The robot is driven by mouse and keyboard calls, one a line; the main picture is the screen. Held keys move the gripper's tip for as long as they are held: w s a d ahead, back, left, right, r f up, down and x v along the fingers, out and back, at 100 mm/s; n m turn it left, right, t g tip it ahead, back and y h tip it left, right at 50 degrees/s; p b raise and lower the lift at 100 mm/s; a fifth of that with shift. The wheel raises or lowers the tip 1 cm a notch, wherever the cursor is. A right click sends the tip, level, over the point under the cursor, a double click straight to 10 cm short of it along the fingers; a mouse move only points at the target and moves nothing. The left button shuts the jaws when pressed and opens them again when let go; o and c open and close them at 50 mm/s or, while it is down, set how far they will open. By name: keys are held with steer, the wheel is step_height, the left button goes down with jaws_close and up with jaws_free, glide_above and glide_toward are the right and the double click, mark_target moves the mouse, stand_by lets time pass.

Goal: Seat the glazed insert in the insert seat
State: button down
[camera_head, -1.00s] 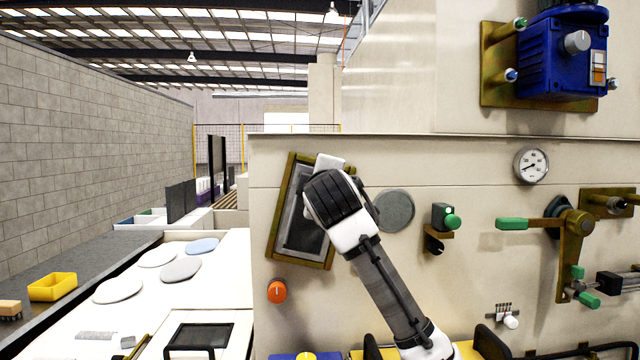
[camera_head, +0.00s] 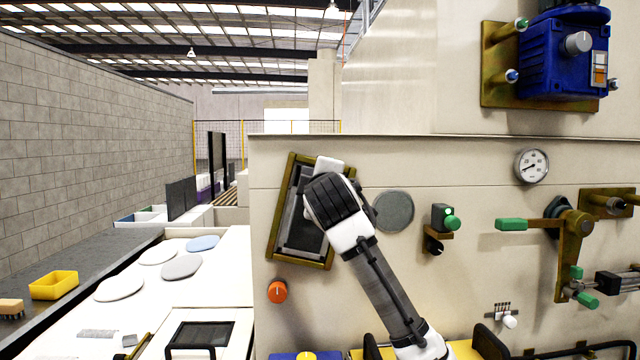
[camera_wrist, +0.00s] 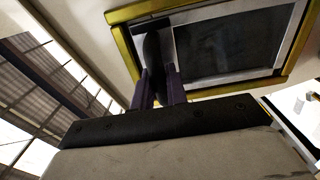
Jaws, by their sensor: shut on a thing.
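The insert seat is an olive-brass rectangular frame (camera_head: 278,207), slightly tilted on the cream wall panel; it also shows in the wrist view (camera_wrist: 122,50). The glazed insert, a grey-rimmed dark pane (camera_head: 301,236), lies within the seat's outline. In the wrist view the insert (camera_wrist: 230,45) shows its pale rim close inside the brass frame. I cannot tell how deep it sits. My gripper (camera_wrist: 160,85) is shut on a dark upright grip at the insert's near end. In the head view my wrist hides the fingers and the insert's upper right part.
An orange knob (camera_head: 277,291) is below the seat. A grey disc (camera_head: 394,211) and a green-buttoned switch (camera_head: 443,217) are to the right. A white table (camera_head: 230,270) holds flat discs and a black-framed panel (camera_head: 199,336). A yellow bin (camera_head: 54,285) stands farther left.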

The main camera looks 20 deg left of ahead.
steer(key=c, duration=1.4)
jaws_free()
steer(key=shift+o, duration=0.4)
steer(key=shift+s, duration=0.1)
steer(key=b+v, duration=0.5)
steer(key=v, duration=0.8)
steer(key=shift+s+d+b, duration=0.2)
steer(key=shift+s+b, duration=0.1)
steer(key=shift+b, duration=0.05)
steer(key=shift+r, duration=0.1)
